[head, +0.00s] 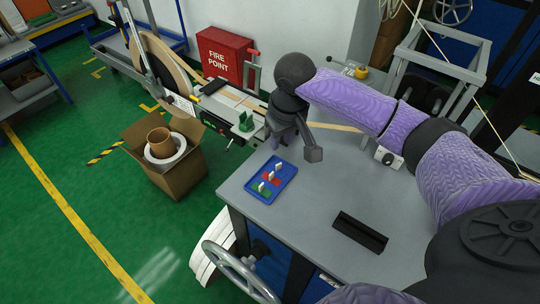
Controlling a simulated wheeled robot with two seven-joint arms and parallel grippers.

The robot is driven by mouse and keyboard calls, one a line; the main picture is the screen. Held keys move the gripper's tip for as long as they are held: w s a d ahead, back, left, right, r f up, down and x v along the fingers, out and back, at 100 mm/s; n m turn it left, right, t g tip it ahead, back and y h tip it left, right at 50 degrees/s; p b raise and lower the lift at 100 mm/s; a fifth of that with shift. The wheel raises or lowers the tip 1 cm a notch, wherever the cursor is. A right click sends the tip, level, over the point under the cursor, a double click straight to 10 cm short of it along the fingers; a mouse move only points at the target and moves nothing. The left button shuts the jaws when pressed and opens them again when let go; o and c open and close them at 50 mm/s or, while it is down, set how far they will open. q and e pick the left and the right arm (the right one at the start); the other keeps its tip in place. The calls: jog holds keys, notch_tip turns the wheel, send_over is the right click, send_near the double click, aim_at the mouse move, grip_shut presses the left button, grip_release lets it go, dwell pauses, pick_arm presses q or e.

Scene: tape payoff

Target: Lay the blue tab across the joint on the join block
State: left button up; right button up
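My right gripper (277,141) points down over the back left edge of the grey table, beside the end of the tape machine. Its fingers are small and dark, and I cannot tell whether they are apart or hold anything. A blue tray (283,186) lies on the table in front of it, with red pieces (271,182) and green pieces (262,190) and small white upright parts. I cannot make out a separate blue tab. A pale tape path (238,99) runs along the machine bed towards the gripper. The join block and its joint are not clearly visible. My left gripper is out of view.
A black grooved bar (360,232) lies on the grey table (318,200). A small green part (246,121) stands at the machine's end. A cardboard box (168,170) holding a roll stands on the floor at left. The middle of the table is clear.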

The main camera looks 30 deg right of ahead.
aim_at(278, 169)
jog(key=f+b, duration=0.1)
jog(key=f, duration=0.1)
jog(key=f+b, duration=0.1)
jog(key=f, duration=0.2)
jog(key=f+b, duration=0.2)
jog(key=f, duration=0.1)
jog(key=shift+w+d+f, duration=0.1)
jog(key=shift+w+f, duration=0.25)
jog(key=shift+f, duration=0.25)
jog(key=shift+r, duration=0.2)
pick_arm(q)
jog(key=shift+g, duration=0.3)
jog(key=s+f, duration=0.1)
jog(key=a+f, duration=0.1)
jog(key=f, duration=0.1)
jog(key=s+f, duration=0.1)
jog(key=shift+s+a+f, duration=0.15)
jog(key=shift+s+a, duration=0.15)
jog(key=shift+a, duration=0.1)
pick_arm(e)
grip_shut()
